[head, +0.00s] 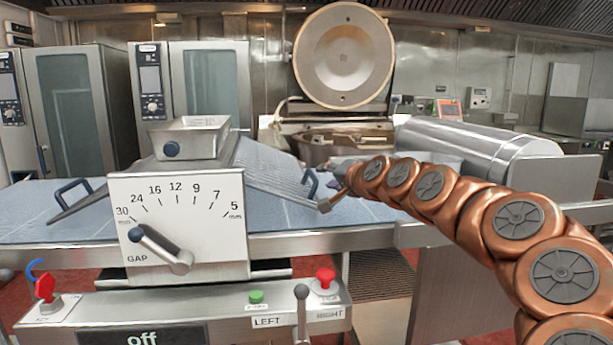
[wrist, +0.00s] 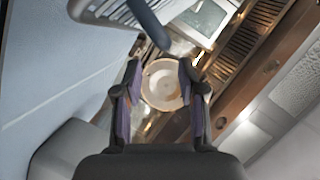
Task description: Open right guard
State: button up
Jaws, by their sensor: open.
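The right guard (head: 283,172) is a grey slatted panel sloping down from the right side of the sheeter's body. Its blue loop handle (head: 311,184) is at the lower right end. My gripper (head: 338,172) is at the end of my copper arm, just right of the handle in the head view; its fingers are hard to make out there. In the wrist view my gripper (wrist: 160,70) is open, with its two fingers apart and nothing held. The blue handle (wrist: 148,22) crosses just beyond the fingertips, and part of the guard shows at the top edge.
The left guard (head: 80,203) slopes down on the other side. The gap dial panel (head: 180,225) faces me. The blue belt (head: 300,218) runs under the guards. The mixing kettle's round lid (head: 344,55) stands raised behind. A steel cylinder (head: 480,148) lies behind my arm.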

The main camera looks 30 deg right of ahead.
aim_at(312, 173)
jog(key=shift+a+p+x, duration=0.15)
jog(key=shift+p+x, duration=0.1)
jog(key=shift+x, duration=1)
jog(key=shift+a+p+x, duration=0.15)
jog(key=shift+p+x, duration=0.1)
jog(key=shift+x, duration=1)
jog(key=shift+a+p+x, duration=0.2)
jog(key=shift+p+x, duration=0.05)
jog(key=shift+x, duration=1)
grip_shut()
